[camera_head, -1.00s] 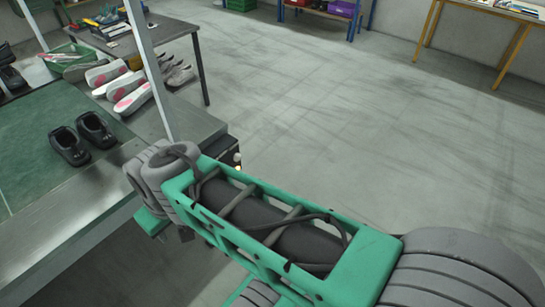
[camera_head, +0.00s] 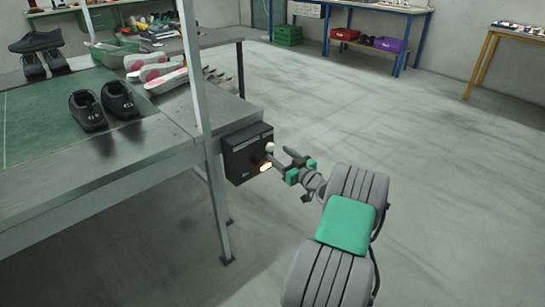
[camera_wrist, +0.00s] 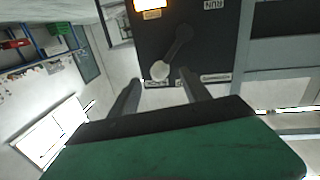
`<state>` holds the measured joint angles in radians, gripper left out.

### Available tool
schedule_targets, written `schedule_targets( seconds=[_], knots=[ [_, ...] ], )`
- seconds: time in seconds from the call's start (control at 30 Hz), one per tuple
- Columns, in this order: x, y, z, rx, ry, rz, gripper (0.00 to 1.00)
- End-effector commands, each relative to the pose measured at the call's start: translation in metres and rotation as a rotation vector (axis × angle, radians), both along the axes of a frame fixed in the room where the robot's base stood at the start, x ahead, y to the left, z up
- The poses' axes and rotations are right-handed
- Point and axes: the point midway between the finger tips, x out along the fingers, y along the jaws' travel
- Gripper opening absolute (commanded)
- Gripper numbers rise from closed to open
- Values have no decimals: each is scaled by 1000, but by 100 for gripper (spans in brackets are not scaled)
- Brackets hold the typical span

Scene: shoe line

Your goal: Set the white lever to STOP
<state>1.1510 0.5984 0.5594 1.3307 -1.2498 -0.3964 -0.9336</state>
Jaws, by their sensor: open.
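The white lever shows as a round white knob (camera_wrist: 160,70) on a dark arm, mounted on a black control box (camera_wrist: 205,50). In the wrist view the knob sits low on the panel, close to a small label too small to read. An upside-down RUN label (camera_wrist: 213,5) is at the panel's upper right. No STOP label is readable. My gripper (camera_wrist: 160,77) is open, its two fingers on either side of the knob in the picture; contact cannot be told. In the head view, my gripper (camera_head: 278,157) is just right of the box (camera_head: 240,158) and knob (camera_head: 269,147).
An orange lamp (camera_head: 266,167) glows on the box beside the lever. The box hangs at the corner of a metal workbench (camera_head: 170,140), near an upright post (camera_head: 195,75). Black shoes (camera_head: 120,99) stand on its green mat. Open floor lies right.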

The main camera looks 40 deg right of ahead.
Motion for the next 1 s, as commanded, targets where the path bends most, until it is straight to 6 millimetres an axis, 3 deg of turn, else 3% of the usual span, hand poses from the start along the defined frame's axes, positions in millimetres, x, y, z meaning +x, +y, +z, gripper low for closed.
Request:
schedule_targets(
  seconds=[0.2, 0.53, 1.0],
  knots=[
    [38, -2, -2, -1, 2, 2, 55],
    [46, -4, 0, 0, 3, 0, 55],
    [45, -4, -1, 0, 4, -1, 17]
  ],
)
